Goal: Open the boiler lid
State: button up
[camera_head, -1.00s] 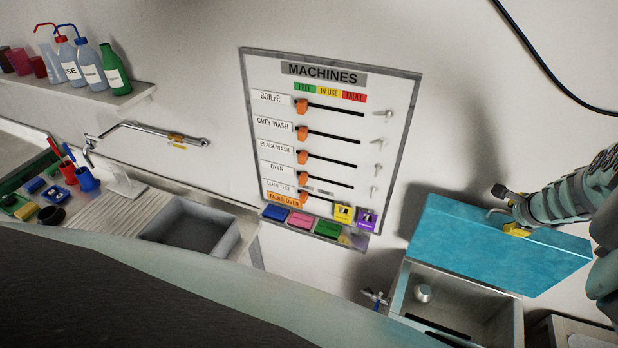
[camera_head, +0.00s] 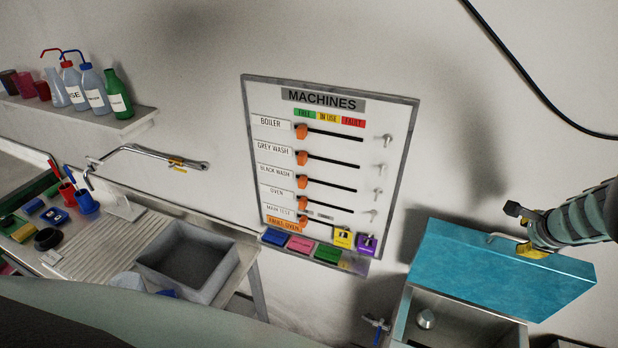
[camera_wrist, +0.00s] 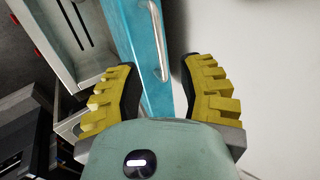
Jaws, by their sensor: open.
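The boiler (camera_head: 465,306) is an open-topped metal box at the lower right of the head view, and its inside shows. Its blue lid (camera_head: 500,272) is raised and tilted up at the wall side. A metal bar handle (camera_head: 497,237) sits on the lid; it also shows in the wrist view (camera_wrist: 157,40). My gripper (camera_head: 533,249) is by the lid's edge, just right of the handle. In the wrist view my gripper's yellow fingers (camera_wrist: 160,70) are spread apart, with the lid's blue edge and the handle ahead between them. I see no grip on the handle.
A machines board (camera_head: 325,170) hangs on the wall left of the lid. A blue-handled valve (camera_head: 376,322) is beside the boiler. A grey sink (camera_head: 190,258) and a shelf of bottles (camera_head: 100,113) are at the left. The wall above the lid is clear except for a black cable (camera_head: 520,70).

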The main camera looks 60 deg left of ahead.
jog(key=shift+s+d+r, duration=0.4)
jog(key=shift+s+r, duration=0.05)
jog(key=shift+r, duration=0.05)
dwell(0.3)
